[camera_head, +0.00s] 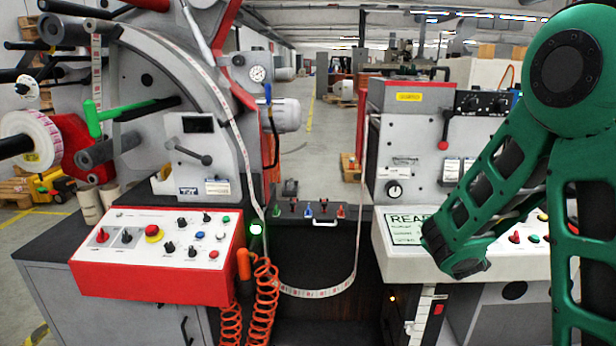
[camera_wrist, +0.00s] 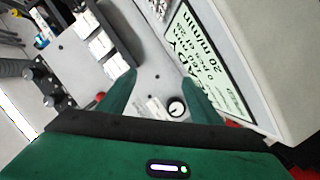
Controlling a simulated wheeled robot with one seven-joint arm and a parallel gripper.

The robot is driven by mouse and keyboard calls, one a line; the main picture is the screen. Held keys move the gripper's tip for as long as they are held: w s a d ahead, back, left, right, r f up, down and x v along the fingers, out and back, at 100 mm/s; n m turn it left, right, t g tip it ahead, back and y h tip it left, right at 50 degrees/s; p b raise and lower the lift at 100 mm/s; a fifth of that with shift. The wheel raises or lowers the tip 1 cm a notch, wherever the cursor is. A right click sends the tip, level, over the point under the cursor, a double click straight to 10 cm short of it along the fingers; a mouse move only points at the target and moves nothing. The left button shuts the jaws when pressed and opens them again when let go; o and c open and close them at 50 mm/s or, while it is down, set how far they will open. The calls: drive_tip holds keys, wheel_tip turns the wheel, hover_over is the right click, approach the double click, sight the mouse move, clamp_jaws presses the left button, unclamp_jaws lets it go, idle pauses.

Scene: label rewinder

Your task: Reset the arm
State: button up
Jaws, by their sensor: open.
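My green arm (camera_head: 500,180) reaches in from the right in the head view, folded in front of the right-hand machine and its control panel. In the wrist view my gripper (camera_wrist: 160,85) shows two green fingers spread apart with nothing between them. Beyond the fingers are the grey machine face, a dark round knob (camera_wrist: 176,107) and the display (camera_wrist: 205,60) with READY and 20 m/min on it. In the head view the same display (camera_head: 405,228) is partly hidden by my arm. The fingertips cannot be made out in the head view.
A red and white control panel (camera_head: 155,252) stands at the left, below the label rewinder (camera_head: 190,90). A label web loops down between the machines. Orange coiled hoses (camera_head: 265,300) hang at the middle. The right-hand machine (camera_head: 410,130) stands close behind my arm.

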drive_tip(key=s+d+f+m+g, duration=0.2)
drive_tip(key=s+d+m+g, duration=0.35)
drive_tip(key=s, duration=0.45)
drive_tip(key=s+d+f+m+g, duration=0.2)
drive_tip(key=s+d+m+g, duration=0.3)
drive_tip(key=s, duration=0.5)
drive_tip(key=s+a+m+g+y, duration=0.1)
drive_tip(key=s+a, duration=0.3)
drive_tip(key=s, duration=0.7)
drive_tip(key=s+a+m+g+y, duration=0.1)
drive_tip(key=s+a+g+y, duration=0.2)
drive_tip(key=s, duration=0.9)
drive_tip(key=shift+a+r+g+y, duration=0.3)
drive_tip(key=shift+a+g+y, duration=0.05)
drive_tip(key=shift+a+y, duration=0.25)
drive_tip(key=shift+w+d+f, duration=0.1)
drive_tip(key=shift+w+f, duration=0.15)
drive_tip(key=shift+w, duration=0.4)
